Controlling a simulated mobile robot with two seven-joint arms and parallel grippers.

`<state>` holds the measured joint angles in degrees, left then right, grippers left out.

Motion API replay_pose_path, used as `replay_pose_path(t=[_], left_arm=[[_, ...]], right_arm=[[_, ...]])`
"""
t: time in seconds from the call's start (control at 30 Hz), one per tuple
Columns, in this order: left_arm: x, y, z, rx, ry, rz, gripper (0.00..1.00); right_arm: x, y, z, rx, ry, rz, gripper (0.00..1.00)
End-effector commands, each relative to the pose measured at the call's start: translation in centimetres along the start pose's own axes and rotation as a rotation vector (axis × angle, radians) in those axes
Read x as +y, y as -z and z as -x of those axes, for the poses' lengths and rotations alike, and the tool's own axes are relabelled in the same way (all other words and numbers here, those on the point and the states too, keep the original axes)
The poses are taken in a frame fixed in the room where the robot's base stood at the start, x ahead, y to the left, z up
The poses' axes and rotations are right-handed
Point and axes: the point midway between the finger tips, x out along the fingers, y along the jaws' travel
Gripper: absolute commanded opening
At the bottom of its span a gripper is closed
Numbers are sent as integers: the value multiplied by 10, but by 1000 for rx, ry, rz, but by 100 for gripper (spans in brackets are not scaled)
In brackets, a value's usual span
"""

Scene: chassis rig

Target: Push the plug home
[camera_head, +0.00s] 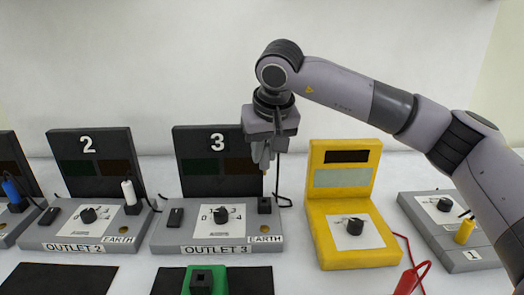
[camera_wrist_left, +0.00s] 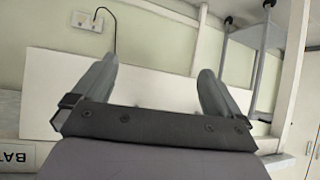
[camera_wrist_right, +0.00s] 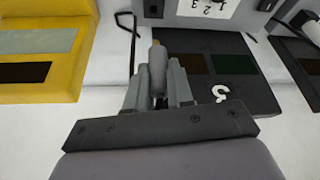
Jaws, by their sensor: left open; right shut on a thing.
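My right gripper (camera_head: 263,152) is shut on a grey plug with a brass tip (camera_wrist_right: 157,68), which points down. The plug is above the dark EARTH socket block (camera_head: 264,205) at the right of the OUTLET 3 unit (camera_head: 200,236). A gap shows between tip and block in the head view. The block also shows at the top of the right wrist view (camera_wrist_right: 153,8). A thin black cable (camera_head: 279,178) hangs beside the gripper. My left gripper (camera_wrist_left: 157,72) is open and empty in its own wrist view, away from the bench units.
The OUTLET 2 unit (camera_head: 85,234) has a white plug (camera_head: 129,192) upright in its EARTH socket. A yellow meter (camera_head: 345,256) stands close right of OUTLET 3. Further right is a grey unit (camera_head: 452,245) with a yellow plug (camera_head: 464,232). A green block (camera_head: 205,283) is in front.

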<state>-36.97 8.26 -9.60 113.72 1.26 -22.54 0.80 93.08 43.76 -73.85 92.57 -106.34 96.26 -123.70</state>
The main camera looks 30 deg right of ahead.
Motion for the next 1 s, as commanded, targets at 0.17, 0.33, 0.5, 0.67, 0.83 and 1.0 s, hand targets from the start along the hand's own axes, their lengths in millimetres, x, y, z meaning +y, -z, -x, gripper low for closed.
replay_pose_path(t=[0.17, 0.33, 0.5, 0.67, 0.83, 1.0], left_arm=[[0, 0, 0, 0, 0, -2, 100], [0, 1, 1, 0, 1, -4, 100], [1, -4, -4, -1, -1, -1, 100], [2, -11, -9, -7, -6, 4, 100], [4, -14, -14, -4, -12, 9, 100], [6, -16, -16, -8, -16, 13, 100]], right_arm=[[0, 0, 0, 0, 0, 0, 0], [0, -1, -2, -2, 0, 1, 0], [0, -5, -13, -1, 0, 1, 0], [0, -11, -27, -2, 1, 1, 0], [0, -18, -42, -1, -1, 0, 0], [0, -21, -52, -1, -1, 0, 0]])
